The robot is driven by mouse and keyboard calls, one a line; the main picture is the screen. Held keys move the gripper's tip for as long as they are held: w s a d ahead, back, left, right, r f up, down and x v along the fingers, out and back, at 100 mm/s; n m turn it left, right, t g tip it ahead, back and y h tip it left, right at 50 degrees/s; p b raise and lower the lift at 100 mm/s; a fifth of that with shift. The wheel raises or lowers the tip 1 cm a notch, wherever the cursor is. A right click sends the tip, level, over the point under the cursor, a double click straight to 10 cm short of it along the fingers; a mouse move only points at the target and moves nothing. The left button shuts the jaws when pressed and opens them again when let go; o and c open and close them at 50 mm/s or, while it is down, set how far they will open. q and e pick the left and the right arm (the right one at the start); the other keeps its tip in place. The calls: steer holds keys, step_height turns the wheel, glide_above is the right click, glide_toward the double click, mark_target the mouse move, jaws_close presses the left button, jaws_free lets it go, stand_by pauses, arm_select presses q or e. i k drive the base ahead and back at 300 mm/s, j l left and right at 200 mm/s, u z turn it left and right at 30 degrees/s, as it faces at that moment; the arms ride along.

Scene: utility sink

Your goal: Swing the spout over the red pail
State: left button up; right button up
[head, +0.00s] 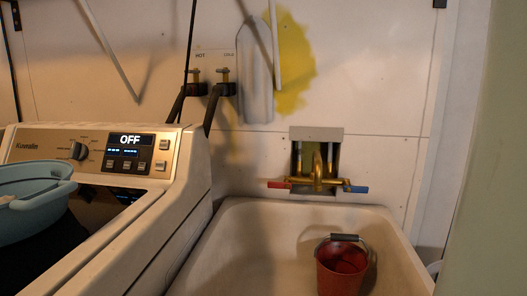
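A brass faucet (318,180) is set in a grey wall plate above the sink, with a red handle on its left and a blue handle on its right. Its spout (318,168) seems to point out toward me over the sink's back edge; its exact angle is hard to tell. The red pail (340,271) stands upright in the sink, below and slightly right of the faucet, with a dark grip on its handle. The bottom of the picture cuts off the pail's base. Neither of my grippers shows.
The pale utility sink (245,245) is otherwise clear to the left of the pail. A washing machine (165,215) with a display reading OFF stands at left, with a blue basin (38,205) on it. A greenish upright surface (490,180) bounds the right side.

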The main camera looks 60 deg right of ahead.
mark_target(317, 169)
steer(key=z, duration=2.2)
